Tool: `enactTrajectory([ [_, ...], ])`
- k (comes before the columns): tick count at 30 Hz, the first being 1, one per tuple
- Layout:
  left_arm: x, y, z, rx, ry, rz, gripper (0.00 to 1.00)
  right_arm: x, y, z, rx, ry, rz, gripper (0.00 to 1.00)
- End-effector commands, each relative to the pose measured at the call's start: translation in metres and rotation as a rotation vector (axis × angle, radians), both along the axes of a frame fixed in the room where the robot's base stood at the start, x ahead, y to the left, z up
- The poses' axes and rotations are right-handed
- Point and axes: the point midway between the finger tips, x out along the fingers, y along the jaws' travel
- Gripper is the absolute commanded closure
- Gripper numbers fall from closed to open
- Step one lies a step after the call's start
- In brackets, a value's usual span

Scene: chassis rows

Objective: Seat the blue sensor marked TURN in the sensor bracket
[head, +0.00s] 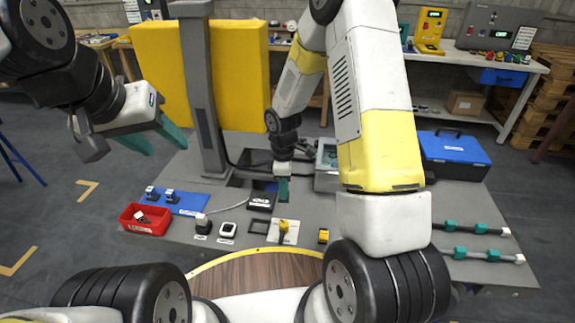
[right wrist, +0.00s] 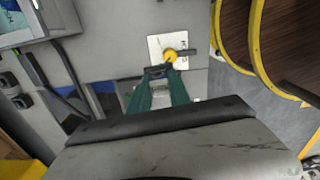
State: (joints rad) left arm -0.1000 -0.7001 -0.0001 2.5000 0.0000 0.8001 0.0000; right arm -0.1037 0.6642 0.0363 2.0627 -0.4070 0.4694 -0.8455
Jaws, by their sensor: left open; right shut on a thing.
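My right gripper (head: 283,190) points down over the middle of the grey table. In the right wrist view its teal fingers (right wrist: 157,88) are closed around a small part, mostly hidden, with a dark end (right wrist: 158,71) at the tips; I cannot read any marking on it. Just left of it in the head view is a black fixture (head: 262,199) with a label; I cannot tell whether it is the sensor bracket. Two small sensors stand on a blue mat (head: 188,206) at the left, their markings too small to read. My left gripper (head: 152,140) is open and empty, high above the table's left side.
A red bin (head: 133,225) holds a small part. A white plate with a yellow knob (head: 283,226) lies near the front; the knob also shows in the right wrist view (right wrist: 170,55). A grey post (head: 203,95) rises behind. A blue box (head: 452,150) and teal-fitted rods (head: 478,254) are at right.

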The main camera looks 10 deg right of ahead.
Motion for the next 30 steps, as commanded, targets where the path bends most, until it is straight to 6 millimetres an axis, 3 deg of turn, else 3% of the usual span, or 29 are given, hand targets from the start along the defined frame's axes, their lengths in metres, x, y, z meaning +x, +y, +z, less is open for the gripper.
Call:
enactTrajectory([
  [9,0.0,0.0,0.0,0.0,0.0,0.0,0.51,0.001,0.061,-0.036,0.004,0.001,0.98,1.0],
  [15,0.0,0.0,0.0,0.0,0.0,0.0,0.51,0.001,0.086,-0.047,0.002,-0.002,1.362,1.0],
  [23,0.0,0.0,0.0,0.0,0.0,0.0,0.51,0.001,0.094,-0.057,0.0,0.0,1.487,1.0],
  [30,0.0,0.0,0.0,0.0,0.0,0.0,0.51,0.001,0.094,-0.082,0.001,0.001,1.483,1.0],
])
